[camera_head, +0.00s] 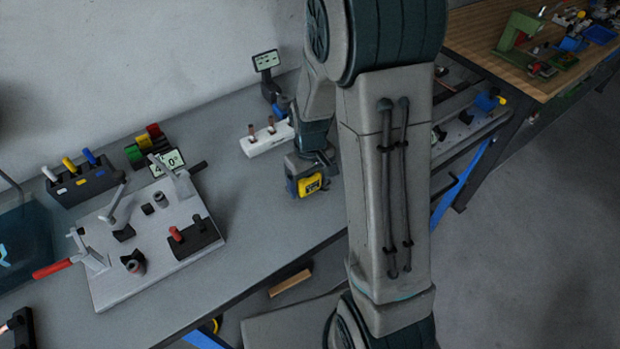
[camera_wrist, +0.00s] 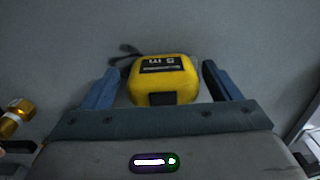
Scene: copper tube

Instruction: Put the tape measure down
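The yellow and black tape measure (camera_head: 311,184) is at the bench top's surface, near its front edge, in the head view. In the wrist view the tape measure (camera_wrist: 163,80) lies between my two blue fingers, its dark strap at the upper left. My gripper (camera_head: 306,180) points down around it. In the wrist view my gripper (camera_wrist: 162,85) is open, with a narrow gap visible between the tape measure and each finger. The underside of the tape measure is hidden, but it appears to rest on the bench.
A white block with copper pieces (camera_head: 266,139) stands just behind my gripper. Bare bench top (camera_head: 265,215) lies between the plate and the tape measure.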

